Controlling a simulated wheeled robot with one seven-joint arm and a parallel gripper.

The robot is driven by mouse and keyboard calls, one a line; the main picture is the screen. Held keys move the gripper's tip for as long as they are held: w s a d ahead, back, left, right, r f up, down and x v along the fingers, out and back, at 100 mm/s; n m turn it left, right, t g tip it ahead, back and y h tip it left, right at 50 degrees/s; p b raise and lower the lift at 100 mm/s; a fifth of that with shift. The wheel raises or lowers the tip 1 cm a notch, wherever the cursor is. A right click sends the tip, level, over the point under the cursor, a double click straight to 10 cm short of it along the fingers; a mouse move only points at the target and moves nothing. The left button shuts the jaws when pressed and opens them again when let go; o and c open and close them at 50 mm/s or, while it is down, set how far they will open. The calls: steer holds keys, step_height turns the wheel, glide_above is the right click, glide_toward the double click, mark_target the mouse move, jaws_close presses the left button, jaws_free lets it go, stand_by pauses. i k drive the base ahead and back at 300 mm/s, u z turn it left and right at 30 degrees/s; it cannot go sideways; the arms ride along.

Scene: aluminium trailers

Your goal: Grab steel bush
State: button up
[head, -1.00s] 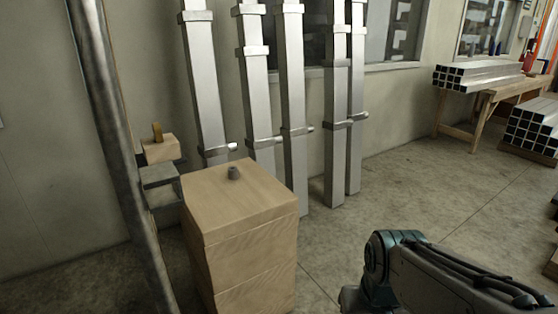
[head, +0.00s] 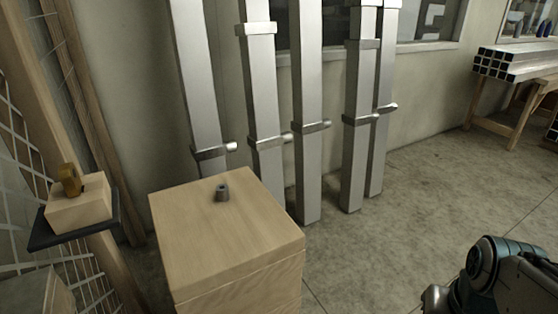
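The steel bush (head: 222,192) is a small dark grey cylinder with a hole in its top. It stands upright on top of a light wooden block (head: 225,235), a little above the middle of the top face. Part of my arm shows at the lower right of the head view, well to the right of the block. My gripper's fingers are not in the frame. Nothing touches the bush.
Tall aluminium posts (head: 307,120) lean on the wall behind the block. At left, a dark shelf (head: 75,232) holds a small wooden block (head: 80,205) with a brass-coloured piece, beside a mesh frame (head: 40,130). Stacked square tubes (head: 515,62) lie on a trestle at right. Floor right of the block is clear.

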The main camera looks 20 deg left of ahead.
mark_target(222, 192)
steer(key=u, duration=0.35)
steer(key=i, duration=0.85)
steer(key=u, duration=1.05)
steer(key=i, duration=0.35)
steer(key=u, duration=0.25)
